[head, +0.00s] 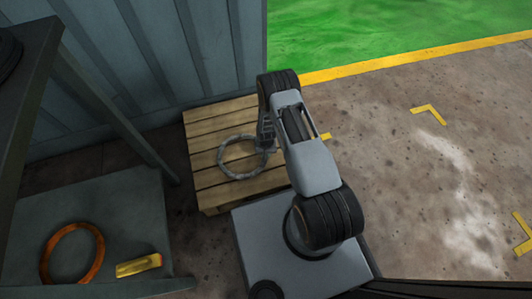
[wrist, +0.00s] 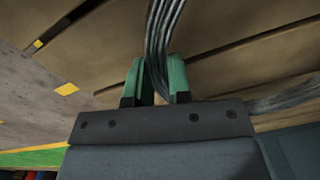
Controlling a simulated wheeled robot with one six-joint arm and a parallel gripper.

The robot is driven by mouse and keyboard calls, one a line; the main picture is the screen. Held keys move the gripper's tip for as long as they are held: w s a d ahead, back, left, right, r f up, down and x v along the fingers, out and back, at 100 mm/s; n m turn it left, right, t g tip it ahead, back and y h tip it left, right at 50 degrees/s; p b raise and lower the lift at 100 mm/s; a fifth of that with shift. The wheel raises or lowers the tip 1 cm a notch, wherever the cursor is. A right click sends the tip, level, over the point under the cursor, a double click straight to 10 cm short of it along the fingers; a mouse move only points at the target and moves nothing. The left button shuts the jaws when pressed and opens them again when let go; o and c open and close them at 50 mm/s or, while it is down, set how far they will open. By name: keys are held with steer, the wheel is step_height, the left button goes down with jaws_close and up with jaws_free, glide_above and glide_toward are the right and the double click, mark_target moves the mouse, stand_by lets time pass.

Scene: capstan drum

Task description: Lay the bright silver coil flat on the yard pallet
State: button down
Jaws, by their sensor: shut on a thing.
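The bright silver coil (head: 222,158) is a ring of several wire strands over the wooden yard pallet (head: 208,187) in the head view. My gripper (head: 267,146) is at the coil's right side. In the wrist view, the green fingers of my gripper (wrist: 160,80) are shut on the coil (wrist: 164,35), with its strands between them. The pallet's planks (wrist: 240,50) lie behind the coil. The coil looks roughly flat in the head view, but I cannot tell whether it touches the planks.
An orange coil (head: 48,262) and a yellow item (head: 139,265) lie on the grey lower shelf (head: 115,205) at left. A corrugated wall (head: 160,60) stands behind the pallet. Open concrete floor (head: 400,170) with yellow marks lies to the right.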

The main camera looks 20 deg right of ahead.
steer(key=shift+w+f+b, duration=0.1)
steer(key=shift+f+b, duration=0.8)
steer(key=c, duration=1)
jaws_free()
